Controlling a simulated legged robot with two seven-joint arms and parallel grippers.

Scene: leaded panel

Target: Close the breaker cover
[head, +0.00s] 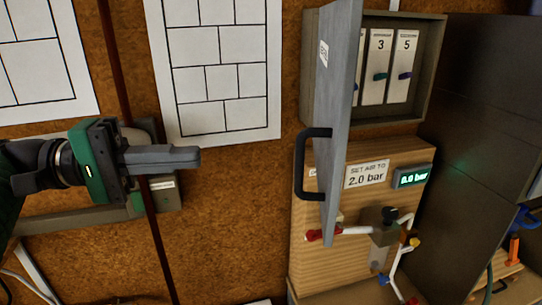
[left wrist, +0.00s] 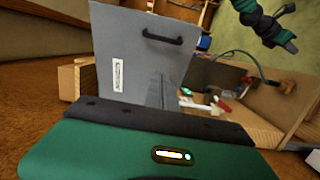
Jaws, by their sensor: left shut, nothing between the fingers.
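The breaker cover (head: 340,110) is a grey panel standing open, swung out from the left side of the breaker box (head: 436,60) and seen nearly edge-on. Its black handle (head: 303,165) faces left. The left wrist view shows the cover's broad face (left wrist: 125,45), with the handle (left wrist: 162,38) near the top and a white label. My left gripper (head: 198,157) is shut and empty, pointing right. It is left of the handle and apart from it in the head view.
Inside the box are breakers (head: 378,65), labelled 3 and 5 where visible. Below is a wooden board with an air gauge (head: 412,176), a valve and pipes. Charts hang on the cork wall (head: 235,190).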

